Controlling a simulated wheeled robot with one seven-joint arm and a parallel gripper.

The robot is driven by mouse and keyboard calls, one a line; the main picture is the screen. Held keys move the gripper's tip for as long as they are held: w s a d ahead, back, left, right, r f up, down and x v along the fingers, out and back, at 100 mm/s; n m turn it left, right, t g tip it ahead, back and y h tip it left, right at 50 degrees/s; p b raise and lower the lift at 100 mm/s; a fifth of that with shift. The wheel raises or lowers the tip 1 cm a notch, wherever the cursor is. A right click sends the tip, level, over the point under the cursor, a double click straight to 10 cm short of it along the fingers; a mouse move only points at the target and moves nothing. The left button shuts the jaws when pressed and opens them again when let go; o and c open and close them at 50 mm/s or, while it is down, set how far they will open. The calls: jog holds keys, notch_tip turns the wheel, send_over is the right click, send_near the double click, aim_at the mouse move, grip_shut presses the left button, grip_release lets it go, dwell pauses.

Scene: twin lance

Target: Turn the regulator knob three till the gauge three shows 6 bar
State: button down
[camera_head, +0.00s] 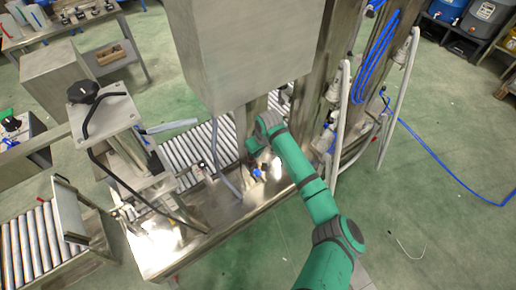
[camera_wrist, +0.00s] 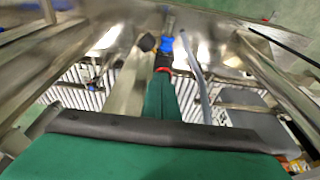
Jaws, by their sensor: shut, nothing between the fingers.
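My green arm reaches from the bottom of the head view to the steel machine, and its wrist end bends down by the column. The fingers of my gripper cannot be made out in either view. Just below the wrist end, a small blue part (camera_head: 257,172) sits among small pale and red parts on the steel deck. The wrist view shows a blue part (camera_wrist: 165,45) and a dark block (camera_wrist: 147,42) beyond my green link. I cannot tell which part is regulator knob three. No gauge face or reading can be made out.
A large steel box (camera_head: 240,50) hangs above the roller conveyor (camera_head: 185,152). Pale hoses (camera_head: 398,95) and a coiled blue hose (camera_head: 372,60) hang at right. Green floor at right is mostly open, crossed by a blue hose.

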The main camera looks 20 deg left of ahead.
jog(key=shift+f, duration=0.8)
jog(key=shift+a, duration=0.15)
jog(key=shift+s+a, duration=0.3)
jog(key=shift+s, duration=0.1)
dwell(0.3)
notch_tip(320, 180, up, 6)
jog(key=shift+s+d, duration=0.2)
jog(key=shift+d, duration=0.15)
dwell(0.6)
